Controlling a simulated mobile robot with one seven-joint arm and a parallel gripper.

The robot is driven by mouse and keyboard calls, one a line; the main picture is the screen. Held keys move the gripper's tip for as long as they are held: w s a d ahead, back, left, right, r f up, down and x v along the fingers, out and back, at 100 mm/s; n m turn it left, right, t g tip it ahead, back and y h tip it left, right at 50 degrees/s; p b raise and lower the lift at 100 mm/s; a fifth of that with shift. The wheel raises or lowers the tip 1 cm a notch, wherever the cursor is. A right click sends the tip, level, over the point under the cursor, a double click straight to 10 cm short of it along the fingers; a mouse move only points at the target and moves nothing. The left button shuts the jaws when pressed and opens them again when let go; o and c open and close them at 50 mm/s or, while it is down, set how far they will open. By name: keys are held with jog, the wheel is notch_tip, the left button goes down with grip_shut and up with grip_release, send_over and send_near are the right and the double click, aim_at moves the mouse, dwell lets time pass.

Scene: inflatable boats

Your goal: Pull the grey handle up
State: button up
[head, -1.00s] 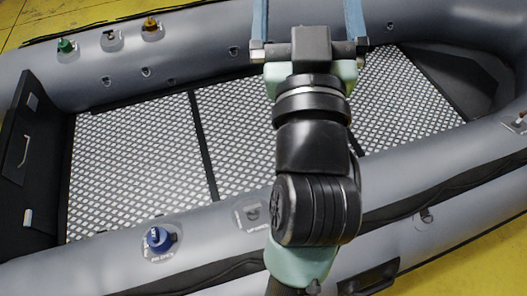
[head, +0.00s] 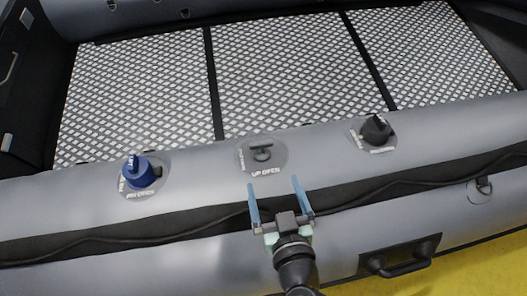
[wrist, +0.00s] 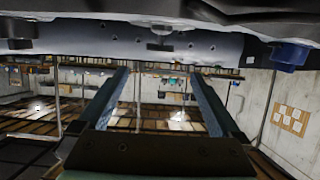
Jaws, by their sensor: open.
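The grey handle (head: 262,153) is a small T-shaped grip on a round patch marked "UP OPEN", on top of the near grey tube of the boat. It also shows at the top of the wrist view (wrist: 160,30). My gripper (head: 274,182) is open and empty, its two blue fingers spread apart. In the head view it is just below and slightly right of the handle, over the near side of the tube. The fingers also show in the wrist view (wrist: 160,90), apart from the handle.
A blue knob (head: 139,172) stands left of the handle and a black knob (head: 376,131) to the right, both on the same tube. A black carry handle (head: 402,258) is on the tube's outer side. The boat's patterned floor (head: 275,75) is clear.

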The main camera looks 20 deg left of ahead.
aim_at(262, 145)
jog(key=b+x, duration=0.1)
jog(key=x, duration=1.1)
jog(key=shift+w+a+b, duration=0.2)
jog(key=shift+w+b, duration=0.1)
jog(key=shift+c, duration=0.3)
jog(key=shift+r, duration=0.1)
grip_shut()
